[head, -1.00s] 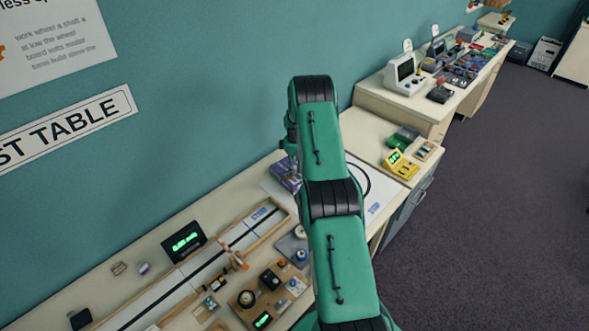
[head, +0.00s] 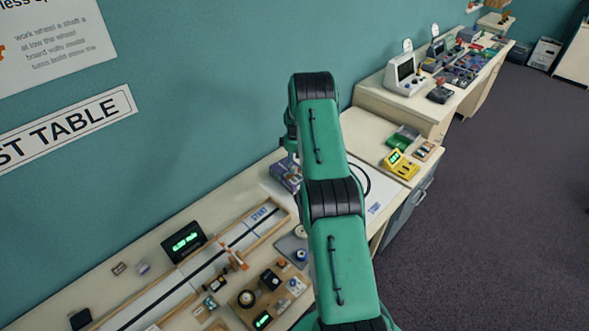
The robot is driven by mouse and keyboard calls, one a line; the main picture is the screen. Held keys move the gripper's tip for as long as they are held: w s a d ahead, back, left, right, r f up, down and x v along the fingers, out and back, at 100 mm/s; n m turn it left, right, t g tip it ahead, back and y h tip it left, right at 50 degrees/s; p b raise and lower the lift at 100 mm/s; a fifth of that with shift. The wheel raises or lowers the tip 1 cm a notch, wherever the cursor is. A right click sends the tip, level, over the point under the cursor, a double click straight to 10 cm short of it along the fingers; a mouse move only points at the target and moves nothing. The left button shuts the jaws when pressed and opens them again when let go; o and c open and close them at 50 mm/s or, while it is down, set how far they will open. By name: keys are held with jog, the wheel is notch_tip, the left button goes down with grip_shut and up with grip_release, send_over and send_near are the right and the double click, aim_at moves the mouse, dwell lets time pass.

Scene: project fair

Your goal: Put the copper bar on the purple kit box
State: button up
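A purple kit box (head: 286,177) lies on the table, left of my green arm, which covers part of it. The end of my arm, with what shows of my gripper (head: 291,148), is just above the box's far side in the picture. The fingers are too small and too hidden to tell whether they are open or hold anything. I cannot make out the copper bar; it may be hidden behind my arm or gripper.
A wooden-edged track (head: 190,285), a dark green-lit display (head: 184,242) and several small parts crowd the near table. A white sheet (head: 382,190) lies right of my arm. A yellow meter (head: 401,165) and a green item (head: 403,137) stand beyond it.

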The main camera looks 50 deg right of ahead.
aim_at(294, 168)
notch_tip(294, 168, up, 10)
jog(key=shift+r, duration=0.2)
dwell(0.3)
jog(key=shift+r, duration=0.1)
dwell(0.4)
